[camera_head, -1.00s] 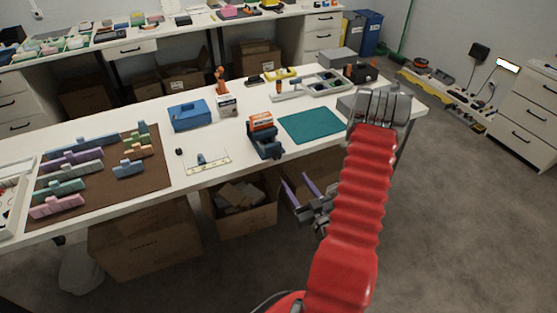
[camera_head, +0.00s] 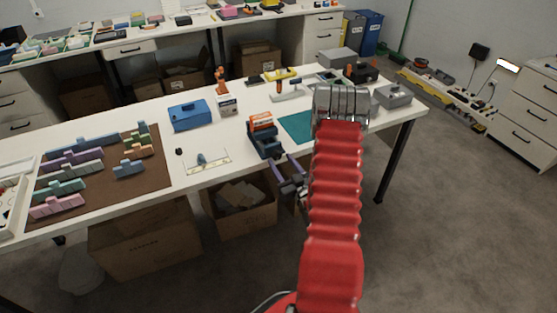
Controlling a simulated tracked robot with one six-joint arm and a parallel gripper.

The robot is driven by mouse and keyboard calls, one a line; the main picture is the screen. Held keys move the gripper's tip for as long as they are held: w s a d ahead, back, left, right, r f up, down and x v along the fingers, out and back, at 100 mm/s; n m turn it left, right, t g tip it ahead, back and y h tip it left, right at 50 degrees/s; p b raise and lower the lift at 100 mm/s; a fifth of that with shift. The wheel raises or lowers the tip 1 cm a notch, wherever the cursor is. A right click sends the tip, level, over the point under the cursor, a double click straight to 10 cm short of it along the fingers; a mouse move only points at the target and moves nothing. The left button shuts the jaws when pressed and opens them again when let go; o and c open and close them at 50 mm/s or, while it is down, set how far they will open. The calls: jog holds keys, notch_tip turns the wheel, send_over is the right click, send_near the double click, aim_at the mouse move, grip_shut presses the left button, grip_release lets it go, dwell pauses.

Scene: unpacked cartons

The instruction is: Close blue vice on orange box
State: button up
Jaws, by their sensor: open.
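The blue vice (camera_head: 266,146) stands near the front edge of the white table (camera_head: 190,150). The orange box (camera_head: 261,121) sits upright in the top of the vice, between its jaws; whether the jaws touch it is too small to tell. My gripper (camera_head: 276,172) has two purple fingers, spread apart and empty. It is just in front of and below the vice, at the table's front edge. My red arm hides part of the gripper's wrist and the table to the right.
A teal mat (camera_head: 296,127) lies right of the vice, partly hidden by my arm. A brown mat (camera_head: 155,178) with coloured blocks lies left. Open cartons (camera_head: 240,222) stand under the table.

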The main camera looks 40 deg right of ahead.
aim_at(276, 155)
jog(key=shift+x, duration=1.3)
jog(key=shift+c, duration=0.3)
jog(key=c, duration=0.9)
jog(key=shift+a, duration=0.2)
jog(key=shift+c, duration=0.5)
jog(key=shift+d, duration=0.1)
jog(key=shift+m, duration=0.3)
